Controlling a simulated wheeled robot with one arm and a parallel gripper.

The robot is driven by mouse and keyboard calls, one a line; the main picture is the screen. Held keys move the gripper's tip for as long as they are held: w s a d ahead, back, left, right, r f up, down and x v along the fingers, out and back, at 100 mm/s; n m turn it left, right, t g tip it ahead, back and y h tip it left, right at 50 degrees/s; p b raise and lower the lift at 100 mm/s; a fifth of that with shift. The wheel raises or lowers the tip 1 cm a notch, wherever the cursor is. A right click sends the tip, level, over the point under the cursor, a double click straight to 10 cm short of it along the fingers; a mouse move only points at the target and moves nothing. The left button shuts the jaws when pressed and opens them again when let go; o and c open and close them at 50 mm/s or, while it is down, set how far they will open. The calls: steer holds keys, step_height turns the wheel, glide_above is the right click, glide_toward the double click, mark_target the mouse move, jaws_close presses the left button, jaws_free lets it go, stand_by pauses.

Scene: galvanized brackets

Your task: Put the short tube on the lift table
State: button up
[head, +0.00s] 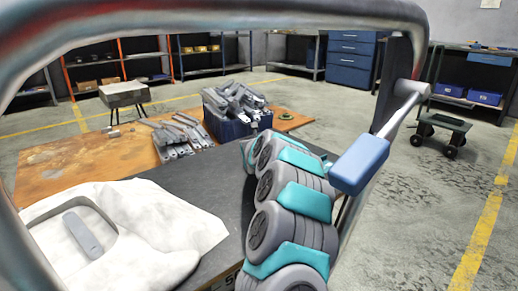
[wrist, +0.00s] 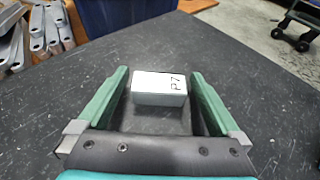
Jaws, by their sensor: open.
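In the wrist view a short block-like grey piece (wrist: 160,88), with a pale top marked "P7", lies on a dark speckled surface (wrist: 255,110). It may be the short tube; no open end shows. My gripper (wrist: 160,74) is open, with one green finger on each side of the piece and a gap at each side. In the head view my arm hides the gripper and this piece. The dark surface (head: 228,228) shows there too, beside my arm. I cannot tell for sure which surface is the lift table.
A blue crate (head: 228,127) heaped with grey brackets stands beyond my gripper. Loose brackets (head: 178,140) lie on the rusty-brown table (head: 75,165) to its left. A white cloth (head: 150,225) lies at front left. A low cart (head: 443,125) stands on the floor at right.

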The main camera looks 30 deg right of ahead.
steer(key=b+v, duration=0.1)
steer(key=v, duration=0.9)
steer(key=shift+w, duration=0.1)
steer(key=shift+v, duration=0.8)
